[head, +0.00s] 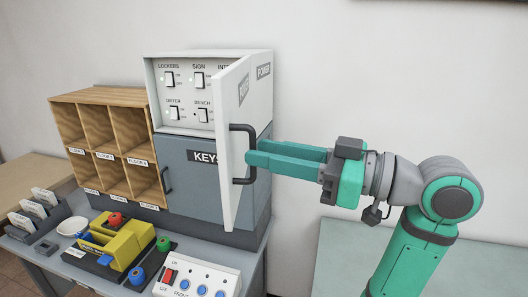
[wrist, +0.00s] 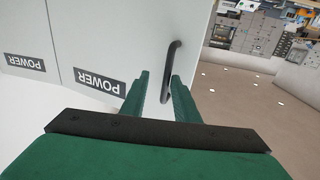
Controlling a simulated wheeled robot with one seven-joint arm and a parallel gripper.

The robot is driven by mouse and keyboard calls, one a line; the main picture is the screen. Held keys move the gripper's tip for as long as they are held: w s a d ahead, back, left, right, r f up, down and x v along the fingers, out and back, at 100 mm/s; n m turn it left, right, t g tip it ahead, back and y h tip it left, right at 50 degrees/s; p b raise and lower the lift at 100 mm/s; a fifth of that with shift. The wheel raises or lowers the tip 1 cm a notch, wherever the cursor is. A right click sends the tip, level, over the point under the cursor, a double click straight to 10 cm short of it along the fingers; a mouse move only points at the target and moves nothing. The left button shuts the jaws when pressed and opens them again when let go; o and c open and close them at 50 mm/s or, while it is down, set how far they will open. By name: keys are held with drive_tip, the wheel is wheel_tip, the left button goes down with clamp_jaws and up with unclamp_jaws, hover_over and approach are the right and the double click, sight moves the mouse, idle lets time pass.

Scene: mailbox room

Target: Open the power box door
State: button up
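The power box (head: 206,62) is a white cabinet with its front uncovered, showing several labelled switches. Its white door (head: 236,205), labelled POWER, is swung well out on the right side and stands toward the camera. A dark bar handle (head: 243,127) is on the door's outer face; it also shows in the wrist view (wrist: 177,46). My green gripper (head: 250,156) is at the handle from the right. In the wrist view my fingers (wrist: 160,80) are apart, with the handle's lower part near or between their tips. Firm contact cannot be told.
A grey KEYS cabinet (head: 187,190) with its own handle sits below the power box. Wooden pigeonholes (head: 97,125) stand at left. A yellow-black device (head: 125,245) and a white switch panel (head: 205,275) are on the desk in front. Open wall space lies at right.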

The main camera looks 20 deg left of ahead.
drive_tip(key=d, duration=0.9)
drive_tip(key=shift+d, duration=0.25)
